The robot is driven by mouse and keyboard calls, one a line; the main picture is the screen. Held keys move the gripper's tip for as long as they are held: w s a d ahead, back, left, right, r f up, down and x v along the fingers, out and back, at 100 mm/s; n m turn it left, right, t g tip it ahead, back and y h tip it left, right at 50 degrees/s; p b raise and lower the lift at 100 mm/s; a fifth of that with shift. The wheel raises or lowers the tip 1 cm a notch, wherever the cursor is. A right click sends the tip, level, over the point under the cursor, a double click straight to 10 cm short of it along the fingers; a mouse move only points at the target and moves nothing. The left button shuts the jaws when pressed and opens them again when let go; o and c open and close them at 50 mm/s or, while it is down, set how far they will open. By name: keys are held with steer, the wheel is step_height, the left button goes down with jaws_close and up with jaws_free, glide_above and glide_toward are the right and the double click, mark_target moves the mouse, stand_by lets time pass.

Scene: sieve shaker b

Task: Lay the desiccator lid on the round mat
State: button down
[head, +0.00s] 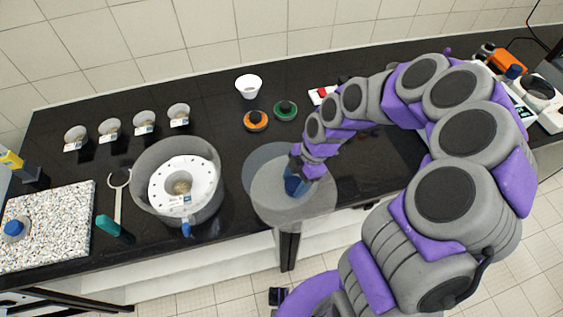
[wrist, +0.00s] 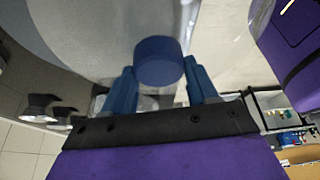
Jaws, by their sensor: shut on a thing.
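The desiccator lid (head: 308,207) is a wide, clear greyish disc with a blue knob (wrist: 158,60). My gripper (head: 296,184) is shut on that knob; in the wrist view its two blue fingers (wrist: 160,78) stand either side of it. The lid is over the front part of the counter, its near side reaching past the front edge. A grey round mat (head: 262,153) shows behind the lid and is partly covered by it. The lid's height over the mat is hard to tell. The open desiccator bowl (head: 213,193) stands to the left, with a white perforated plate (head: 160,183) inside.
An orange disc (head: 255,121), a green disc (head: 285,111) and a white cup (head: 248,84) stand behind the mat. Several small labelled dishes (head: 110,128) line the back left. Instruments (head: 525,100) stand far right.

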mark_target(281, 162)
steer(key=w+a, duration=0.1)
steer(key=w, duration=0.2)
steer(key=w+a, duration=0.1)
steer(key=w, duration=0.2)
steer(key=w+a, duration=0.2)
steer(key=w, duration=0.1)
steer(key=shift+w+f+b, duration=0.2)
steer(key=shift+f+b, duration=0.2)
step_height(281, 162, down, 4)
steer(key=shift+r+b, duration=0.1)
steer(key=shift+b, duration=0.3)
steer(key=shift+c, duration=1.6)
jaws_free()
steer(key=shift+r, duration=0.1)
steer(key=p+v, duration=0.1)
steer(key=v, duration=1.1)
steer(key=shift+r, duration=0.1)
